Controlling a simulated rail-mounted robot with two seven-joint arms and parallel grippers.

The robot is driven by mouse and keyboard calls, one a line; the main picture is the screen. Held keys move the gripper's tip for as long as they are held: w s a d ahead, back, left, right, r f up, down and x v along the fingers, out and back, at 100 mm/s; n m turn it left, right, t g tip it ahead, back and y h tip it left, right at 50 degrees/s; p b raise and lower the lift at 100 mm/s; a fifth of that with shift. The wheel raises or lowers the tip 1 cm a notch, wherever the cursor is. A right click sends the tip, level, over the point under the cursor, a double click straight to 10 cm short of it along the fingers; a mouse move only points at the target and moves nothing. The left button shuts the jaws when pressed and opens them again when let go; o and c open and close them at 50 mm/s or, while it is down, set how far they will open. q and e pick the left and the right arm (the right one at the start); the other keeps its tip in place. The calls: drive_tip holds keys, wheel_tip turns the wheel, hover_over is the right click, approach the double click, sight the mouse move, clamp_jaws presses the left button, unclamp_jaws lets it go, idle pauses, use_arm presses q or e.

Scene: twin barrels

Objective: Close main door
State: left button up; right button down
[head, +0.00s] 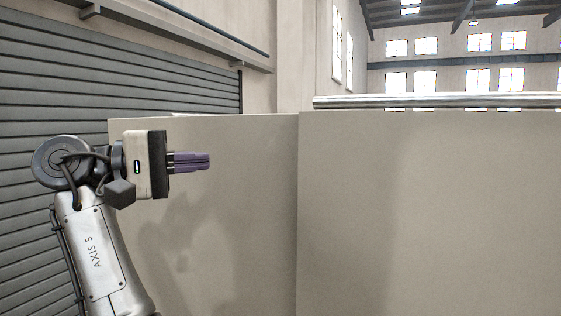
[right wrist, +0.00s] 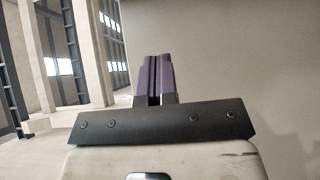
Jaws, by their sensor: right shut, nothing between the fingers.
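Two tall flat beige panels meet at a vertical edge in the head view. The left panel (head: 240,215) stands behind my gripper and the right panel (head: 450,210) fills the right side. I cannot tell for sure which is the main door; no handle shows. My right gripper (head: 207,161) has purple fingers pressed together and empty, pointing right in front of the left panel. Its shadow falls on that panel, and I see no clear contact. In the right wrist view the shut fingers (right wrist: 153,60) show beside a plain beige surface (right wrist: 240,60). My left gripper is out of view.
A grey metal rail (head: 440,101) runs along behind the right panel's top edge. A grey slatted shutter (head: 40,100) stands at the left.

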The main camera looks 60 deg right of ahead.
sight(301, 155)
drive_tip(key=x, duration=0.3)
drive_tip(key=p+x, duration=0.1)
drive_tip(key=x, duration=0.3)
drive_tip(key=s+a+p+x, duration=0.1)
drive_tip(key=x, duration=0.3)
drive_tip(key=shift+s+r, duration=0.15)
drive_tip(key=shift+r, duration=0.2)
drive_tip(key=shift+s+f+p, duration=0.1)
drive_tip(key=shift+s+p, duration=0.35)
drive_tip(key=shift+s, duration=0.75)
drive_tip(key=shift+s, duration=0.1)
